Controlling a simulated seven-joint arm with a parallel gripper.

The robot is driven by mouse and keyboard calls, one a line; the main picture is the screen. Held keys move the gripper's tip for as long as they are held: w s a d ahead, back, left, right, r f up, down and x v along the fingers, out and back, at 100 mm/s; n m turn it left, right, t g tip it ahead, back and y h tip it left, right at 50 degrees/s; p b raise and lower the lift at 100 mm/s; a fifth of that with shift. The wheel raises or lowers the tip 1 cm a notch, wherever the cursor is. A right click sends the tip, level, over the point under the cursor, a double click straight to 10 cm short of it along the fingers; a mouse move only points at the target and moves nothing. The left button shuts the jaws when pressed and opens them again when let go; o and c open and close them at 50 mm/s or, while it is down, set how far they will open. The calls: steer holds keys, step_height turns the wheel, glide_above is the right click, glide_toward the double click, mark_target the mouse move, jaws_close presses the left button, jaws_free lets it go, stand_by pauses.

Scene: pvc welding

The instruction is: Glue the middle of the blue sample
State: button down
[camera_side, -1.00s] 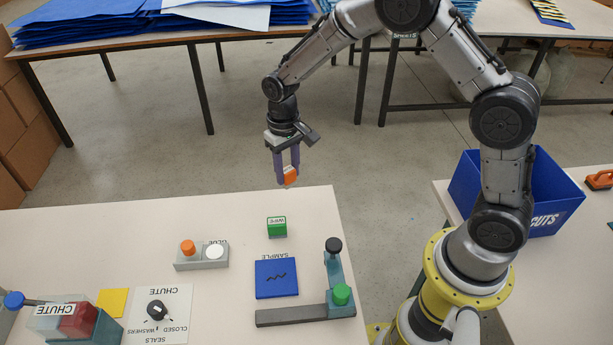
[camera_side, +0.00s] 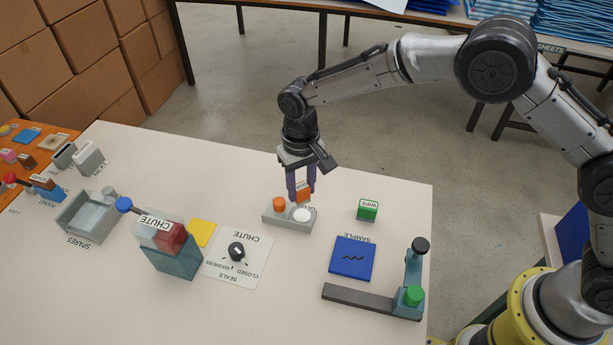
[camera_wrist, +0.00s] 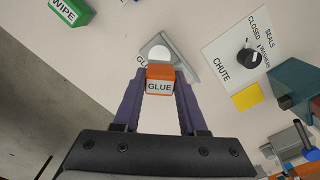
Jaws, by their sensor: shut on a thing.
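The blue sample (camera_side: 352,258) lies flat on the table in the side view, with a dark zigzag mark on its top. My gripper (camera_side: 302,192) is shut on an orange block labelled GLUE, the glue block (camera_wrist: 160,78). It holds the block just over or behind the grey glue holder (camera_side: 275,221), to the upper left of the sample. I cannot tell whether the block touches the holder. The sample is not in the wrist view.
A green WIPE block (camera_side: 367,210) stands above the sample. A CHUTE box (camera_side: 175,260), yellow square (camera_side: 202,232) and SEALS dial plate (camera_side: 252,270) are left. Bare table separates holder and sample.

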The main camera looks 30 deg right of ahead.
mark_target(302, 200)
steer(key=shift+f, duration=2.3)
steer(key=shift+f, duration=0.6)
stand_by(0.4)
steer(key=shift+r, duration=3.6)
steer(key=shift+w+d, duration=0.1)
steer(key=shift+d, duration=0.05)
